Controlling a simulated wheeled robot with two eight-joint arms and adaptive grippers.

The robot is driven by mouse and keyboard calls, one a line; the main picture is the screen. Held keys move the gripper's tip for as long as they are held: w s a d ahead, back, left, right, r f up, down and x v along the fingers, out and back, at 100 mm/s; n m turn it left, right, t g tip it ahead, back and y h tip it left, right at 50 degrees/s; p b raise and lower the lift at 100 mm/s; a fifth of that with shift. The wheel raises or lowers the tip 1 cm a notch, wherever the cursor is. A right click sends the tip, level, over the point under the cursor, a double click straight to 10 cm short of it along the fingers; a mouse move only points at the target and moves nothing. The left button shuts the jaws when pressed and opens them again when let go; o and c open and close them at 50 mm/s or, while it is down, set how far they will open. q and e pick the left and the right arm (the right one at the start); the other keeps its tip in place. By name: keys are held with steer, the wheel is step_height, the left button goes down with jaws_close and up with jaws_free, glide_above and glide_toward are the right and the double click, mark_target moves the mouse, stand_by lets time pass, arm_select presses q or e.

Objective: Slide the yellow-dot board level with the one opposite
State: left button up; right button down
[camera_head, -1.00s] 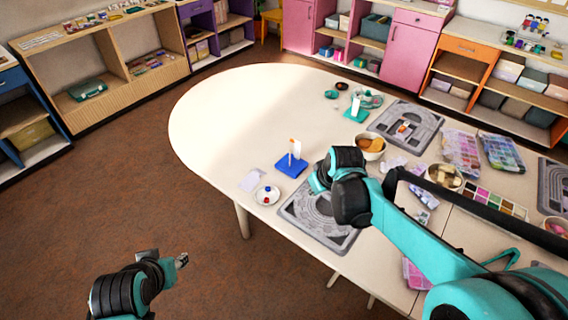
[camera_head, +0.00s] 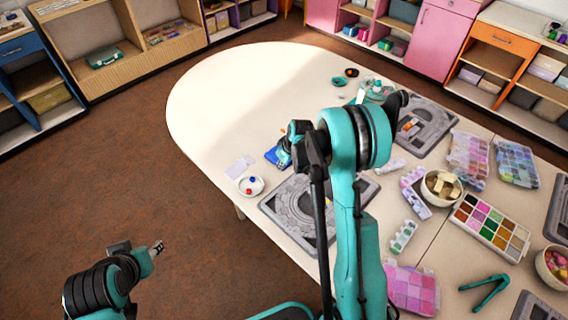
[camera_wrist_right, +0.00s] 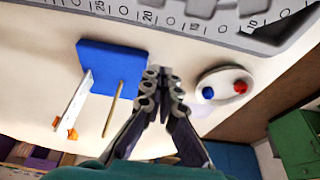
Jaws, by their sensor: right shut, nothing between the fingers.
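A grey bead board (camera_head: 285,208) lies near the table's front edge, partly behind my right arm. Another grey board (camera_head: 432,122) lies across the table from it. No yellow dot can be made out on either. My right gripper (camera_head: 284,160) is low beside the near board's far-left side, its fingertips mostly hidden in the head view. In the right wrist view the right gripper (camera_wrist_right: 163,78) is shut and empty, and the board's ruled edge (camera_wrist_right: 180,22) runs just beyond the tips; contact cannot be told. My left gripper (camera_head: 157,248) is over the floor, its jaws too small to judge.
A blue stand (camera_wrist_right: 105,62) and a white dish (camera_wrist_right: 207,79) with a red and a blue bead flank the right fingertips. Bowls (camera_head: 427,196), bead trays (camera_head: 516,245) and green tweezers (camera_head: 484,290) crowd the table's right. The table's left end (camera_head: 220,100) is clear.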

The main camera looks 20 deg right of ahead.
mark_target(299, 187)
steer(key=b+x, duration=0.1)
steer(key=x, duration=0.3)
steer(key=s, duration=0.1)
steer(key=s+d, duration=0.1)
steer(key=s, duration=0.1)
steer(key=shift+s+d+r+b, duration=0.15)
steer(key=shift+r+b, duration=0.05)
steer(key=shift+b, duration=0.2)
steer(key=shift+s+d, duration=0.1)
steer(key=shift+s, duration=0.15)
steer(key=s+d, duration=0.1)
steer(key=s, duration=0.1)
steer(key=s+b, duration=0.1)
steer(key=s, duration=0.1)
steer(key=s+d, duration=0.1)
steer(key=s, duration=0.1)
steer(key=shift+s+d, duration=0.2)
steer(key=shift+d, duration=0.1)
